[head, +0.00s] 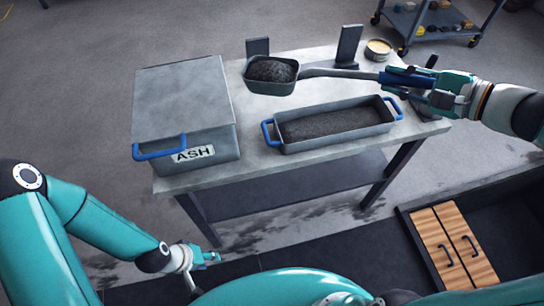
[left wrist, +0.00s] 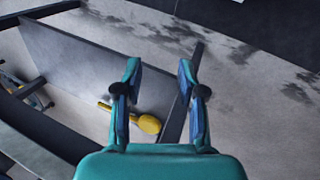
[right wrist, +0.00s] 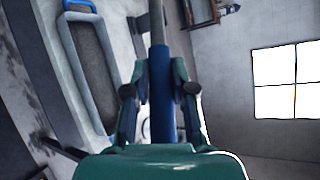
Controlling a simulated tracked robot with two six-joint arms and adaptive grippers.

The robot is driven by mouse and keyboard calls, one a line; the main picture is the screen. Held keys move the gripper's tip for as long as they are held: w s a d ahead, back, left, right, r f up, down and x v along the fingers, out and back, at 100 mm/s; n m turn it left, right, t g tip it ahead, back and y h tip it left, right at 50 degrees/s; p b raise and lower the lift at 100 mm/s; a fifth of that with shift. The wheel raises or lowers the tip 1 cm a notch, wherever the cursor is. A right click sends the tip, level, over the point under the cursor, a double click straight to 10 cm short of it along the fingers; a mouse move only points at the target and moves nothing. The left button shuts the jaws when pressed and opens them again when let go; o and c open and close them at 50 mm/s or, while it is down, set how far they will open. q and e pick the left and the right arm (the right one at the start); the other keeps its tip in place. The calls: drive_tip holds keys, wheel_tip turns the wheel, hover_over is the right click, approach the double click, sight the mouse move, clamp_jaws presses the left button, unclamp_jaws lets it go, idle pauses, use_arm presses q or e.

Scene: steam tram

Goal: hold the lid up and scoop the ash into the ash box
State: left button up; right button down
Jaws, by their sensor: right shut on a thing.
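The ash box (head: 185,120), grey with a white ASH label, stands at the left of the table. Its lid (head: 182,100) is down, with a blue handle (head: 158,150) at the front edge. My right gripper (head: 400,80) is shut on the blue handle of the scoop (head: 325,73), which also shows in the right wrist view (right wrist: 162,80). The scoop's pan holds a heap of dark ash (head: 270,70) above the table. A grey ash tray (head: 345,141) with blue handles holds more ash. My left gripper (head: 210,257) is open and empty, low in front of the table; it shows in the left wrist view (left wrist: 160,95).
The table (head: 285,175) has dark upright brackets (head: 348,46) at its back and a small round tin (head: 378,49). A wooden-fronted cabinet (head: 452,248) stands at lower right. A trolley (head: 430,22) is at the far right. A yellow-ended tool (left wrist: 148,123) shows in the left wrist view.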

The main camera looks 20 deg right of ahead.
use_arm(q)
drive_tip(key=shift+r, duration=0.1)
drive_tip(key=n+t+h, duration=0.4)
drive_tip(key=n+h, duration=0.4)
drive_tip(key=h, duration=0.3)
approach(151, 156)
drive_tip(key=d, duration=0.1)
drive_tip(key=x, duration=1.1)
drive_tip(key=shift+w, duration=0.15)
clamp_jaws()
